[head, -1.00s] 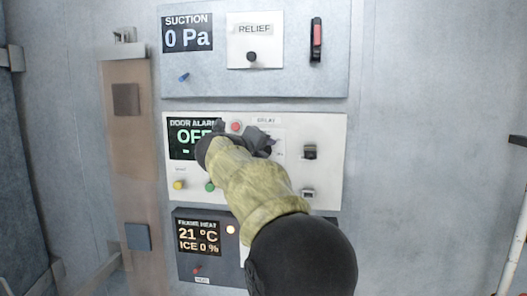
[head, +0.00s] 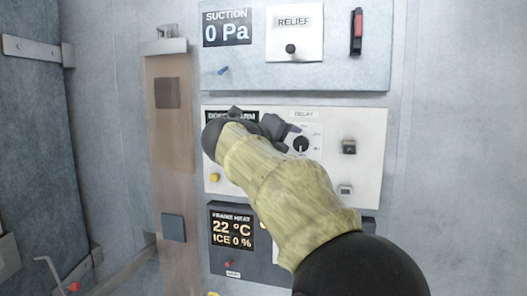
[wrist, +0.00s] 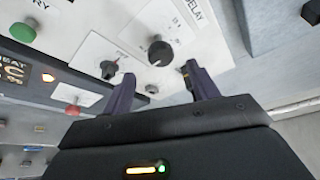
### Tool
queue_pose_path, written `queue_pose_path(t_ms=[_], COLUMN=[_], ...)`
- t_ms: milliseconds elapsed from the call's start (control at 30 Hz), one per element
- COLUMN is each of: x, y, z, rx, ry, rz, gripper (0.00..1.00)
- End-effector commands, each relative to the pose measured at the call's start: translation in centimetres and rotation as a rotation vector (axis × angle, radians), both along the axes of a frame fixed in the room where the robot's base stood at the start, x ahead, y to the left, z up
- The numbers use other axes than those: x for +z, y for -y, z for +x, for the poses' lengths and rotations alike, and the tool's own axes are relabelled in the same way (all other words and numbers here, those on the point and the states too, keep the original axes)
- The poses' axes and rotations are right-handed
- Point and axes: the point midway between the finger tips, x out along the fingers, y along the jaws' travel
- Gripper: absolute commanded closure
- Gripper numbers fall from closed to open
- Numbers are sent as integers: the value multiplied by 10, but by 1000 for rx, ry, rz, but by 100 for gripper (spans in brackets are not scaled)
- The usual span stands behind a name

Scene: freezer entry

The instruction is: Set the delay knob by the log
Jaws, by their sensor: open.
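The delay knob (head: 301,145) is a round black knob on a white plate marked DELAY, with a printed scale around it, in the door alarm panel (head: 370,125). In the wrist view the delay knob (wrist: 160,52) lies ahead of my gripper (wrist: 159,77), roughly between the fingertips in the picture. The dark fingers are spread with nothing between them, and they look apart from the knob. In the head view my gripper (head: 266,124) is just left of the knob and covers most of the door alarm display. I see no readable log.
Below is the frame heat display (head: 232,231), reading 22 °C. A second black knob (wrist: 108,68) is near the left finger. A brown board (head: 172,135) hangs left.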

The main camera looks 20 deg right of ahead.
Motion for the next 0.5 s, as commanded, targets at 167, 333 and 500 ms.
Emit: queue_pose_path(t_ms=[167, 333, 500], x=[4, 10, 15], y=[-30, -56, -72], z=[-21, -40, -51], rx=[4, 4, 2], ry=[3, 1, 0], rz=[1, 2, 2], gripper=[41, 41, 41])
